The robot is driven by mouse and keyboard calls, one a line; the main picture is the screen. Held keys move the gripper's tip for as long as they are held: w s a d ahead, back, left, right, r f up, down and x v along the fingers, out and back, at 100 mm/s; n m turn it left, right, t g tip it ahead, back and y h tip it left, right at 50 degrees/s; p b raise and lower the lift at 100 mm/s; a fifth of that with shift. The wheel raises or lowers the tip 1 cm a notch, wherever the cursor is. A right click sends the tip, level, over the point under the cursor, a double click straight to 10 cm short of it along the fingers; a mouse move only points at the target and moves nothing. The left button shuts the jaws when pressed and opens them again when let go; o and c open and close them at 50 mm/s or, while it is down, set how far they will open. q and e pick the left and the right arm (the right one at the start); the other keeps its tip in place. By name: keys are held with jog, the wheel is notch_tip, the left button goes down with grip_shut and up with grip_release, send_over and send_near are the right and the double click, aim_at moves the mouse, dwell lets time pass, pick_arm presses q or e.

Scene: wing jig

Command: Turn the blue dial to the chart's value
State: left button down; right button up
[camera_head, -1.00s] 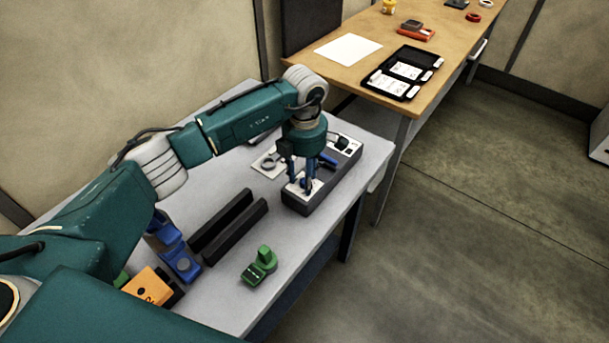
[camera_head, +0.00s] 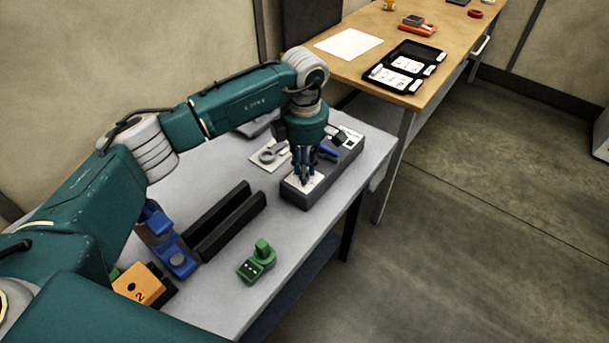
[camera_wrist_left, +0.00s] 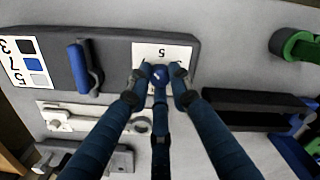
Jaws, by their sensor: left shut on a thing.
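The blue dial (camera_wrist_left: 158,74) sits on a white scale plate (camera_wrist_left: 172,52) at one end of a dark grey box (camera_head: 318,190). A "5" shows on the plate; its other marks are partly hidden. My left gripper (camera_wrist_left: 158,92) points down with its fingers shut around the dial. It also shows in the head view (camera_head: 306,176), where its fingers hide most of the dial. The chart (camera_wrist_left: 26,62) at the box's other end shows 3, 7 and 5 beside colour squares, the 7 by a blue one. My right gripper is not in view.
A blue lever handle (camera_wrist_left: 78,68) stands on the box between chart and dial. A white plate with a grey ring part (camera_head: 268,155) lies behind the box. Black rails (camera_head: 228,220), a blue fixture (camera_head: 172,250) and a green part (camera_head: 257,262) stand nearer on the grey table.

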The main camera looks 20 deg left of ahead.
pick_arm(q)
jog(key=m+b, duration=0.4)
jog(key=shift+w+f+m, duration=0.1)
jog(key=shift+m, duration=0.2)
jog(key=shift+m+b, duration=1.45)
jog(key=shift+m, duration=0.45)
jog(key=shift+r, duration=0.2)
jog(key=c, duration=1.6)
grip_release()
jog(key=shift+o, duration=0.2)
jog(key=shift+r, duration=0.1)
notch_tip(320, 180, up, 12)
